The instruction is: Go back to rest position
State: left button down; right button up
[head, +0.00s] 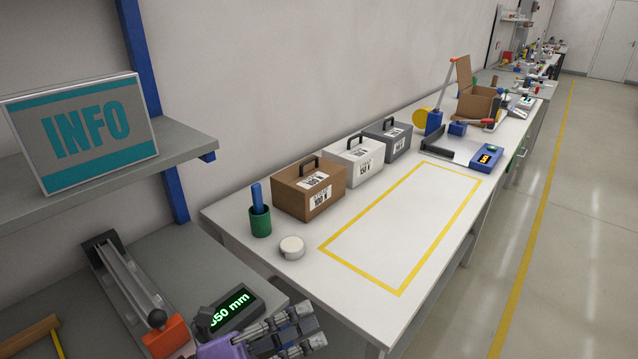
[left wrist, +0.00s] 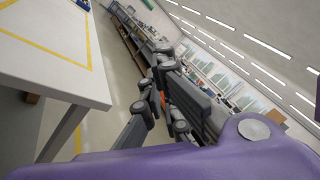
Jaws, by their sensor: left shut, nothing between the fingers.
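My left gripper (head: 308,328) is at the bottom of the head view, in front of the near corner of the white table. Its grey fingers are shut and hold nothing. In the left wrist view the same gripper (left wrist: 158,88) stands in open air beside the white table's edge, touching nothing that I can see. My right gripper is in neither view.
The white table (head: 355,285) bears a yellow-outlined empty area, a brown case (head: 310,190), a white case (head: 355,161), a green cup (head: 260,221) and a white disc (head: 292,247). A display (head: 236,308) reading 350 mm is close to my gripper. Floor at right is clear.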

pick_arm(q)
jog(key=a+f+n+t+y, duration=0.45)
jog(key=f+n+y, duration=0.2)
jog(key=n, duration=0.45)
jog(key=a+f+n+t+y, duration=0.3)
jog(key=a+f+n+y, duration=0.3)
jog(key=n, duration=0.5)
jog(key=s+a+f+n+g+y, duration=0.2)
jog(key=s+a+f+n+g, duration=0.1)
jog(key=s+f+n, duration=0.5)
jog(key=s+a+f+n+g+y+p, duration=0.1)
jog(key=s+a+f+n+g+y, duration=0.2)
jog(key=s+f+n, duration=0.4)
jog(key=s+f+g, duration=0.1)
jog(key=s+f, duration=0.3)
jog(key=s, duration=0.1)
jog(key=shift+a+f+n+p, duration=0.2)
jog(key=shift+f+n+p, duration=0.1)
jog(key=shift+f+n, duration=0.1)
jog(key=shift+w, duration=0.1)
jog(key=shift+w+r, duration=0.1)
jog(key=shift+w, duration=0.1)
